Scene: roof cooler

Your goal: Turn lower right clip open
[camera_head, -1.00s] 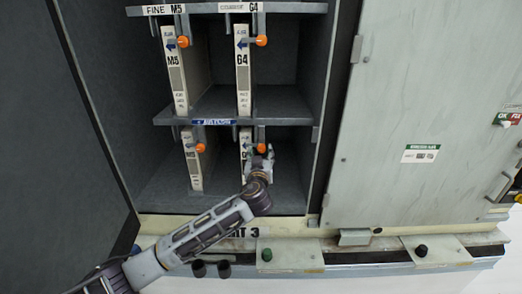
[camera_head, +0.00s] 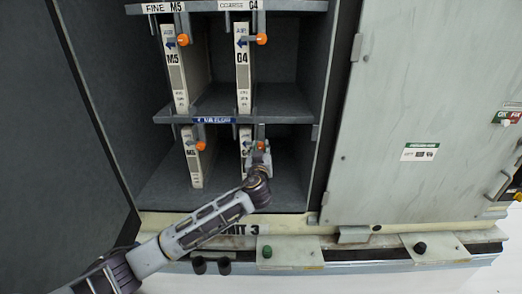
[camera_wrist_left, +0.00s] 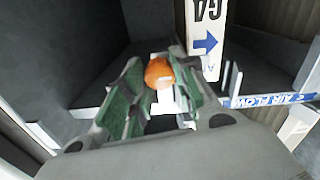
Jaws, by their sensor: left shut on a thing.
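The lower right clip is a grey latch with an orange knob (camera_head: 260,146), at the top of the lower right filter (camera_head: 245,142). My left gripper (camera_head: 261,157) is at this clip, in front of the filter, and hides part of it. In the left wrist view the orange knob (camera_wrist_left: 158,73) sits between the green-padded fingers of the left gripper (camera_wrist_left: 160,88), which is shut on it. The clip's grey bar is mostly hidden by the gripper. My right gripper is not in view.
The lower left clip (camera_head: 201,146) is on the neighbouring filter (camera_head: 193,165). Two more orange clips, upper left (camera_head: 183,40) and upper right (camera_head: 262,39), are above the shelf with the blue airflow label (camera_head: 213,121). A closed pale door (camera_head: 385,110) stands to the right.

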